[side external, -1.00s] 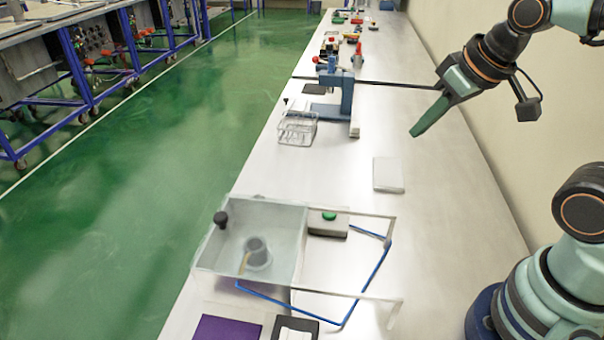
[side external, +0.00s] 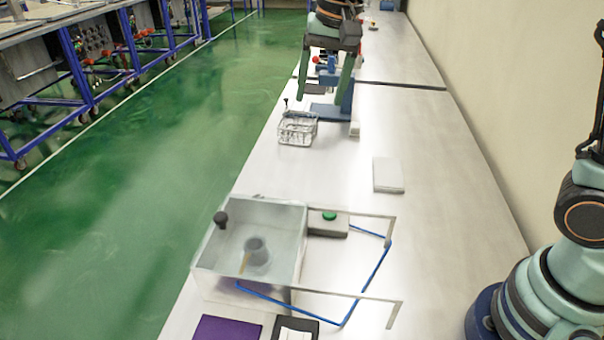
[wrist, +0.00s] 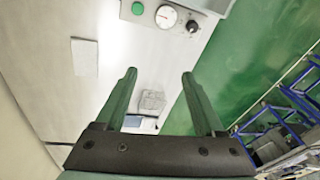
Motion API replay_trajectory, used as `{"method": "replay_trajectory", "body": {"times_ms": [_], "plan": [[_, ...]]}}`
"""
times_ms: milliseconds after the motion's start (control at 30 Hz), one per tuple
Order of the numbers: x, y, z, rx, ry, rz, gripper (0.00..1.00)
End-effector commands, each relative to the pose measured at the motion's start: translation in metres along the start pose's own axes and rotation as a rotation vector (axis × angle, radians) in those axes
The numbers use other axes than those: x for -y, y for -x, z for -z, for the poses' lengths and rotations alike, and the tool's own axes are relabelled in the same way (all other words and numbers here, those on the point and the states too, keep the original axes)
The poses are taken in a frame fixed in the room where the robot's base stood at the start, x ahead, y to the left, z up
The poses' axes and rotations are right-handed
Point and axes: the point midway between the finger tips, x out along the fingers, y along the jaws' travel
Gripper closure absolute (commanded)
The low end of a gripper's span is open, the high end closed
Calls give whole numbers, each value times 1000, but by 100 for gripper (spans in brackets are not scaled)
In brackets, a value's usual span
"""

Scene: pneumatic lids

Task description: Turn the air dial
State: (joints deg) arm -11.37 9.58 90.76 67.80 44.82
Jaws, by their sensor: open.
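A black knob (side external: 220,219), likely the air dial, sits at the left of the clear box (side external: 284,215) in the side view. In the wrist view a black knob (wrist: 192,26) lies at the top, beside a round white gauge (wrist: 166,16) and a green button (wrist: 137,8). The green button also shows in the side view (side external: 329,215). My gripper (side external: 324,101) is open and empty, fingers pointing down, well behind the box near the blue stand. In the wrist view its two fingertips (wrist: 159,75) are wide apart, with nothing between them.
A wire basket (side external: 297,128) stands near my gripper, with a blue stand (side external: 343,92) beside it. A white pad (side external: 388,174) lies on the bench. Blue tubing (side external: 375,270) and a purple sheet (side external: 227,327) are at the front. The bench middle is clear.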

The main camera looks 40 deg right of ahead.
Motion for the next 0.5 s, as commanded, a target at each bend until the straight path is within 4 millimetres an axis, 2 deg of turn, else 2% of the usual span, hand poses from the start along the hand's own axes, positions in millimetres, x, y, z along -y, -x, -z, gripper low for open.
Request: {"method": "replay_trajectory", "body": {"times_ms": [33, 200, 400, 500], "plan": [[14, -11, 3, 19, -35, -15, 29], [53, -46, 6, 67, -180, -68, 29], [91, -95, -1, 105, -345, -141, 29], [104, -116, -7, 114, -413, -173, 29]]}}
